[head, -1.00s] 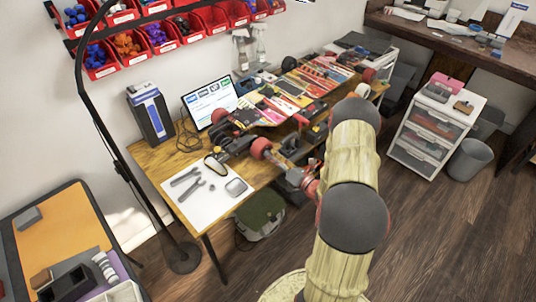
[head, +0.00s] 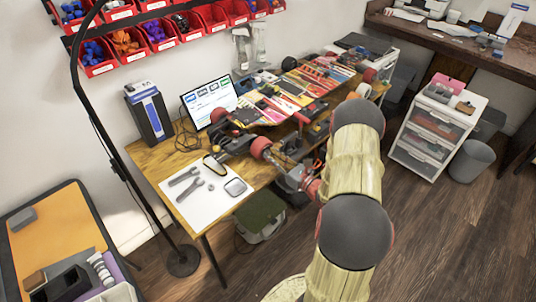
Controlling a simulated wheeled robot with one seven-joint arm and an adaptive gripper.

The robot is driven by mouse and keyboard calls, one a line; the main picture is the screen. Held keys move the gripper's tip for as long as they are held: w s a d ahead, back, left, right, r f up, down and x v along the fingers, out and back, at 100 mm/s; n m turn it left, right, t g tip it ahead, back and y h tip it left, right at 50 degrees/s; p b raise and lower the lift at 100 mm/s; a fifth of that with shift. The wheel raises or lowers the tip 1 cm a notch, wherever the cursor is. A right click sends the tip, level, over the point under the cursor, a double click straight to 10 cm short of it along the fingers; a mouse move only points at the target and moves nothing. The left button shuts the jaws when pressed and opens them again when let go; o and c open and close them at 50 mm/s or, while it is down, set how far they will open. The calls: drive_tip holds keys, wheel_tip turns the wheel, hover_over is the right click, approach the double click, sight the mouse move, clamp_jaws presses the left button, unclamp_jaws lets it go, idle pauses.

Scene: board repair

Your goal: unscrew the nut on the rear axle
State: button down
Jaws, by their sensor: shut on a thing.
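A skateboard with a colourful graphic deck (head: 290,97) lies upside down along the wooden workbench, its red wheels upward. The near truck carries a red wheel (head: 261,148) at its front end and another red wheel (head: 221,116) at its back end. My gripper (head: 276,161) is at the outer side of the front wheel, at the axle end. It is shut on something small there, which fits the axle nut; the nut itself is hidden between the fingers.
A white mat (head: 222,207) with wrenches (head: 190,188) and a grey tray (head: 236,187) lies at the bench's near left. A monitor (head: 208,103) stands behind the board. A lamp pole (head: 120,160) rises at left. A drawer unit (head: 436,130) stands right.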

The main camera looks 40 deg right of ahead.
drive_tip(key=n+b, duration=0.1)
drive_tip(key=n, duration=0.1)
drive_tip(key=n+b, duration=0.1)
drive_tip(key=shift+f+n+b, duration=0.2)
drive_tip(key=shift+n+b, duration=0.15)
drive_tip(key=shift+n, duration=0.05)
drive_tip(key=shift+r+n+b, duration=0.15)
drive_tip(key=shift+n+b, duration=0.25)
drive_tip(key=shift+n, duration=0.5)
drive_tip(key=shift+n+b, duration=0.75)
drive_tip(key=shift+n, duration=0.25)
drive_tip(key=n, duration=0.3)
drive_tip(key=shift+s+n, duration=0.1)
drive_tip(key=shift+n, duration=0.3)
drive_tip(key=c, duration=1.6)
unclamp_jaws()
drive_tip(key=shift+c, duration=1.1)
